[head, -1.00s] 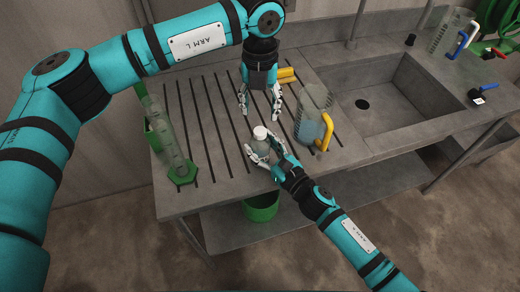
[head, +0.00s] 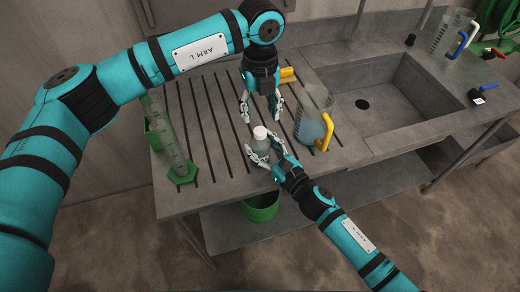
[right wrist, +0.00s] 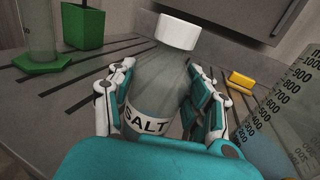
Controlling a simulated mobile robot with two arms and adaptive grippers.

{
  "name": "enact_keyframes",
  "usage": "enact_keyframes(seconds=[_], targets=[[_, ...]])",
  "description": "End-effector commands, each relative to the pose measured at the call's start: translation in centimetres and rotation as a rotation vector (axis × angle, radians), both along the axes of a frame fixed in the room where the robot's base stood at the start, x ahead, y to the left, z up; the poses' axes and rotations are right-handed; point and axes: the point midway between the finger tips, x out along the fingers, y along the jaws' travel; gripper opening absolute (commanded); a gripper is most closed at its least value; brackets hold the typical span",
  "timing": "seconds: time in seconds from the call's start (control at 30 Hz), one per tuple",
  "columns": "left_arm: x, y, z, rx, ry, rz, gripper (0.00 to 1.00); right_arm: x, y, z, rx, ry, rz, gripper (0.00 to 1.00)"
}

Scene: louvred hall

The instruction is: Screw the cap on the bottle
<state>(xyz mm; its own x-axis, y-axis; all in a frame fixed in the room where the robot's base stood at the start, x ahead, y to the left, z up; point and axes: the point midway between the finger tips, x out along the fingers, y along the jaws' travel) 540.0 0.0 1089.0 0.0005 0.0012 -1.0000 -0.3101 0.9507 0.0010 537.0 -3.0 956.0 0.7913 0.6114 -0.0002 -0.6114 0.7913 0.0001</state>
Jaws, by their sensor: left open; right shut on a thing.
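The bottle (head: 262,146) is clear, with a SALT label, and stands at the front of the slotted drainboard. It also shows in the right wrist view (right wrist: 158,80). The white cap (head: 260,132) sits on its mouth, seen close in the right wrist view (right wrist: 178,31); whether its thread is tight cannot be told. My right gripper (head: 264,148) is shut around the bottle's body from the front. My left gripper (head: 260,115) is open and empty, pointing down just above and behind the cap, apart from it.
A measuring jug with yellow handle (head: 325,130) stands close right of the bottle. A yellow block (head: 288,75) lies behind my left gripper. A cylinder with green base (head: 182,174) stands at left. The sink (head: 400,95) is at right; a green bucket (head: 262,207) is below.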

Motion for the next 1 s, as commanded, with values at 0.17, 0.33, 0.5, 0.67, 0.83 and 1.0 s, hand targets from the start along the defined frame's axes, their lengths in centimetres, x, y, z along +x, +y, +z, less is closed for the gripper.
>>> enact_keyframes(seconds=[0.17,0.33,0.5,0.67,0.83,1.0], targets=[[-0.1,0.0,-3.0,0.001,0.004,0.0,0.5,0.0,0.0,0.0,0.0,0.0,0.0,0.0],[-0.1,0.0,-5.3,0.0,0.003,-0.001,0.5,0.0,0.0,0.0,0.0,0.0,0.0,0.0],[-0.1,0.0,-6.5,-0.001,0.002,-0.001,0.5,0.0,0.0,0.0,0.0,0.0,0.0,0.0],[0.0,0.0,-6.7,0.0,0.001,-0.001,0.5,0.0,0.0,0.0,0.0,0.0,0.0,0.0],[0.0,0.0,-6.6,0.0,0.001,-0.001,0.47,0.0,0.0,0.0,0.0,0.0,0.0,0.0],[0.0,0.0,-6.6,0.0,0.001,-0.001,0.25,0.0,0.0,0.0,0.0,0.0,0.0,0.0]])
